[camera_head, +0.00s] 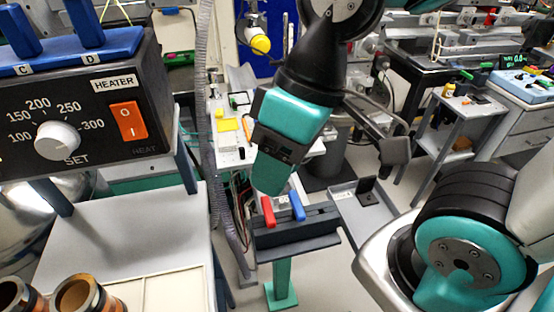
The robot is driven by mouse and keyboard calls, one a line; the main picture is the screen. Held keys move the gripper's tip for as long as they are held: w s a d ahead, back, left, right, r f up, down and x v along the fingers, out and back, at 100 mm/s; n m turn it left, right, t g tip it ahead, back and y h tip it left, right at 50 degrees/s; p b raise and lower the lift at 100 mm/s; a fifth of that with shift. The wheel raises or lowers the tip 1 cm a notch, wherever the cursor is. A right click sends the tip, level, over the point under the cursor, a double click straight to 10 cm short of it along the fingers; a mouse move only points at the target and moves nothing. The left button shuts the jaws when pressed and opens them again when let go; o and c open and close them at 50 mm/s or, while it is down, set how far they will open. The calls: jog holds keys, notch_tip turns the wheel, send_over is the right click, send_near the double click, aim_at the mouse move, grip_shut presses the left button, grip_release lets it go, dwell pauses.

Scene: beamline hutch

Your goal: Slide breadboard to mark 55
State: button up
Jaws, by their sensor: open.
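My gripper (272,178) hangs from my arm in the middle of the view, teal and dark, pointing down. It is open, though the gap between its fingers is hard to make out from this angle, and I see nothing held. Its lower end appears just above a dark rack (297,229) with a red handle (267,211) and a blue handle (297,206); I cannot tell whether it touches them. I cannot pick out the breadboard with certainty, and no mark 55 is readable. Part of the area behind the gripper is hidden.
A black heater box (80,105) with a dial and orange switch stands close at left. Copper-coloured cups (80,292) are at lower left. The rack stands on a teal post (283,275). A grey tray (345,208) is right of it. A small cart (462,115) stands farther right.

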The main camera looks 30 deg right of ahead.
jog(key=w+d+f+m+t+h+p, duration=0.1)
jog(key=w+f+m+t+h+p, duration=0.2)
jog(key=w+m, duration=0.8)
jog(key=m+t+h, duration=0.1)
jog(key=h, duration=0.2)
send_near(241, 148)
jog(key=p+x, duration=0.2)
jog(key=x, duration=0.9)
jog(key=shift+f, duration=0.15)
grip_shut()
